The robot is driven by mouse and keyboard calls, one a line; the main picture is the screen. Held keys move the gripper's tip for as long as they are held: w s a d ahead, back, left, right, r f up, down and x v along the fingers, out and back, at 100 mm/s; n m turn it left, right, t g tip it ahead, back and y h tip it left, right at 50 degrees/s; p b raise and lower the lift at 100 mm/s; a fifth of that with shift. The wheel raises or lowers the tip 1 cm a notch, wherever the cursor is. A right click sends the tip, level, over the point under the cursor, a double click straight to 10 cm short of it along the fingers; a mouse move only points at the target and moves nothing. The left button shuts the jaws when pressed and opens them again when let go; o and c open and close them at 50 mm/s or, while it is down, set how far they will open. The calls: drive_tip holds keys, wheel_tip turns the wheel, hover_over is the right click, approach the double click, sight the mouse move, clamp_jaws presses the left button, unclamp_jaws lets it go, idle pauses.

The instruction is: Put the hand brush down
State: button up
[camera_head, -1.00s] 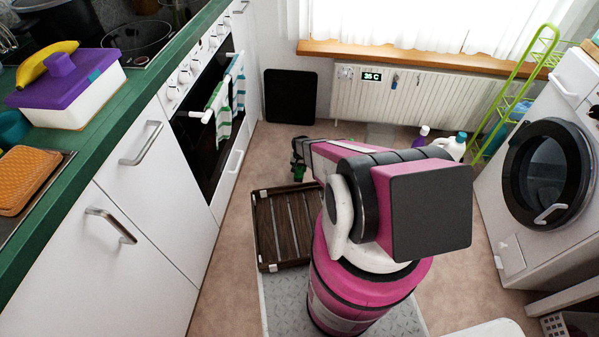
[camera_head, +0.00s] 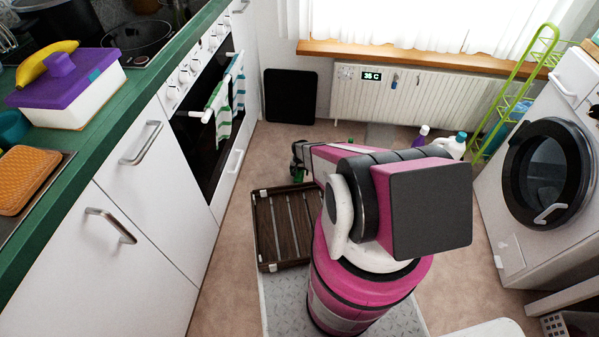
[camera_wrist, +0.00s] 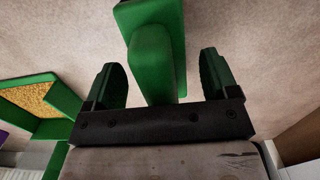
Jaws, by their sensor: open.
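The green hand brush (camera_wrist: 152,62) shows in the wrist view, its handle end lying between the two fingers of my gripper (camera_wrist: 162,78). The fingers are open, with a gap visible on each side of the handle. Pale floor shows around the brush; its far end is cut off at the top edge. I cannot tell exactly how high it is above the floor. In the head view my gripper (camera_head: 297,160) is low near the floor in front of the oven, partly hidden by my arm, and the brush cannot be made out clearly.
A dark slatted crate (camera_head: 262,228) stands beside my base. White cabinets (camera_head: 150,220) line the left, the washing machine (camera_head: 515,215) stands right, and bottles (camera_head: 455,145) stand by the radiator (camera_head: 425,100).

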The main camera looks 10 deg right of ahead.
drive_tip(key=r, duration=1.2)
drive_tip(key=shift+w+d, duration=0.1)
drive_tip(key=shift+w, duration=0.1)
drive_tip(key=s+r+n, duration=0.1)
drive_tip(key=s+r, duration=0.6)
drive_tip(key=r, duration=0.6)
drive_tip(key=s+r+n, duration=0.1)
drive_tip(key=s+r, duration=0.6)
drive_tip(key=r, duration=0.6)
drive_tip(key=s+r+n, duration=0.1)
drive_tip(key=s+r, duration=0.6)
drive_tip(key=r, duration=0.6)
drive_tip(key=shift+s+n+t, duration=0.3)
